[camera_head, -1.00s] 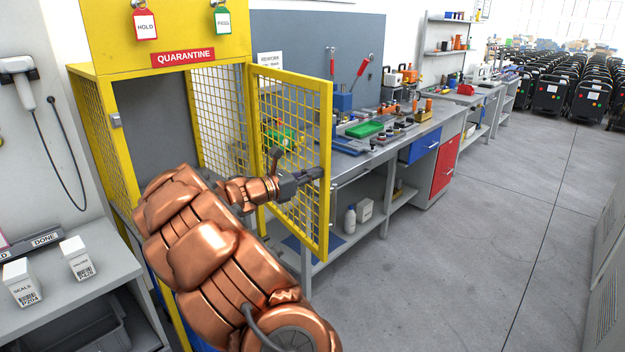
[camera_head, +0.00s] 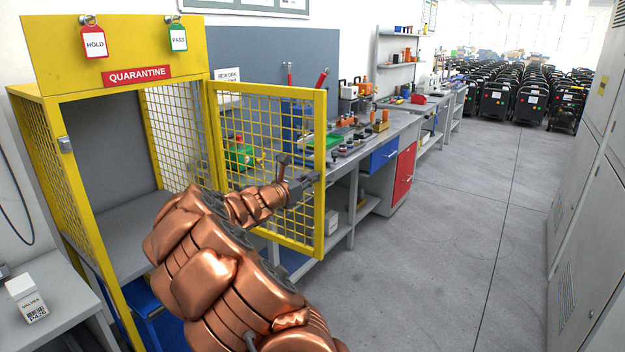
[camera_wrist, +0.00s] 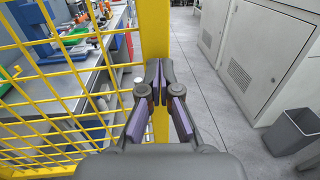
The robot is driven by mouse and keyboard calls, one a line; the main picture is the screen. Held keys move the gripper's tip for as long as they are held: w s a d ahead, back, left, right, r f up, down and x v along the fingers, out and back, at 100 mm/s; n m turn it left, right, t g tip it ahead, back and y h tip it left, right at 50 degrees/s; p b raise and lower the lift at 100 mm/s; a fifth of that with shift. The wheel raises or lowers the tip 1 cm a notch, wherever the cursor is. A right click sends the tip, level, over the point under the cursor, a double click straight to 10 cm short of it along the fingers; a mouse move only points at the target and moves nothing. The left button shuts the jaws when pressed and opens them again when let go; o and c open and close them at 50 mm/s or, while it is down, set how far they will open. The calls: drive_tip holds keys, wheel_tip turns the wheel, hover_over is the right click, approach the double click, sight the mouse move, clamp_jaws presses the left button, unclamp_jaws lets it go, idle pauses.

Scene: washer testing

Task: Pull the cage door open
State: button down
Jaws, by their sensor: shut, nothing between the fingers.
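The yellow mesh cage door (camera_head: 270,243) stands swung open to the right of the yellow quarantine cage (camera_head: 90,58). Inside the cage, a grey shelf and back panel show. My gripper (camera_head: 312,178) reaches across the inner face of the door, with its tip by the door's outer upright. In the wrist view, my gripper (camera_wrist: 160,88) is shut with nothing between its fingers, in front of the yellow upright (camera_wrist: 154,30). I cannot tell whether the fingers touch the upright. My copper arm hides the lower part of the cage opening.
A long workbench (camera_head: 352,160) with tools and a green tray runs behind the door. Grey cabinets (camera_head: 590,200) line the right side. A dark bin (camera_wrist: 293,132) stands by them in the wrist view. The floor (camera_head: 440,250) between is clear.

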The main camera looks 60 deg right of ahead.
drive_tip(key=a+b, duration=0.1)
drive_tip(key=a, duration=1.3)
drive_tip(key=shift+s+b, duration=0.2)
drive_tip(key=shift+b, duration=0.15)
drive_tip(key=s+a+f+m+g+y, duration=0.1)
drive_tip(key=s+a+f+m+y, duration=0.1)
drive_tip(key=s+a+m+y, duration=0.35)
drive_tip(key=s+a+f+m+g+y, duration=0.1)
drive_tip(key=s+a+f+m+y, duration=0.15)
drive_tip(key=s+a+m, duration=0.5)
drive_tip(key=s+a+f+m+y, duration=0.1)
drive_tip(key=s+a+f+y, duration=0.1)
drive_tip(key=a, duration=0.7)
drive_tip(key=s+a+f+m+t+y+p, duration=0.1)
drive_tip(key=s+a+f+y, duration=0.2)
drive_tip(key=a, duration=0.6)
drive_tip(key=s+a+f+m+t+y, duration=0.1)
drive_tip(key=s+a+f+y, duration=0.2)
drive_tip(key=s+a, duration=0.3)
drive_tip(key=a+y, duration=0.1)
drive_tip(key=a, duration=0.3)
drive_tip(key=shift+s+m+y+p, duration=0.2)
drive_tip(key=shift+m+y+p, duration=0.1)
drive_tip(key=shift+y+p, duration=0.1)
